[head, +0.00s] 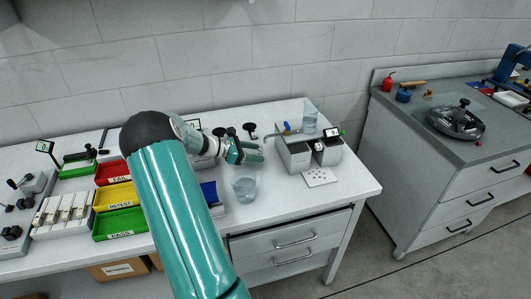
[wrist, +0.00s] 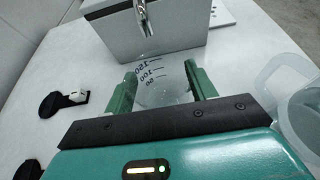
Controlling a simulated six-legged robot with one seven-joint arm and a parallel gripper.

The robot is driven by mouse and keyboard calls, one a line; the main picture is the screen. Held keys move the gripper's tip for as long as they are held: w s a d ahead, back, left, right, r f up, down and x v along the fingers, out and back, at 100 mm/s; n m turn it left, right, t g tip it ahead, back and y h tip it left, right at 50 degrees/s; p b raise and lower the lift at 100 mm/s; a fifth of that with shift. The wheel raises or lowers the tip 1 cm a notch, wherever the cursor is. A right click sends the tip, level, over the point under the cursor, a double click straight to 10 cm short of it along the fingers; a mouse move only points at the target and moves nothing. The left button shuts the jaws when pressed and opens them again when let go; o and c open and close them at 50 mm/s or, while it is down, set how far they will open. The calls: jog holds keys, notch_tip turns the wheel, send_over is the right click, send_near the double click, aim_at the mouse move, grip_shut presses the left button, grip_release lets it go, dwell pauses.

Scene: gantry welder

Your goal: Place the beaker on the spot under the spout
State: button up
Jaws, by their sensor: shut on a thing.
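In the head view my gripper (head: 254,153) is left of the grey dispenser (head: 294,157), and the clear beaker is hard to make out there. The metal spout (wrist: 143,17) juts from the dispenser box (wrist: 160,38) just beyond the beaker in the wrist view. The spout also shows in the head view (head: 273,135). The spot under it cannot be made out. I cannot tell whether the beaker touches the table.
A clear jug (wrist: 300,105) stands close right of my gripper; it also shows in the head view (head: 245,188). Black round stands (wrist: 62,101) are at left. A white dotted plate (head: 320,177) lies before the dispenser. Coloured bins (head: 118,196) stand at left.

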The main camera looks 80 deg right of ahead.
jog(key=shift+s+d, duration=0.4)
jog(key=shift+s, duration=0.05)
jog(key=x, duration=0.3)
jog(key=shift+s+d+r, duration=0.1)
jog(key=shift+s+r, duration=0.1)
jog(key=shift+s, duration=0.05)
jog(key=shift+f, duration=0.2)
jog(key=o, duration=1)
jog(key=shift+f, duration=0.1)
jog(key=shift+o, duration=0.2)
jog(key=v, duration=1.2)
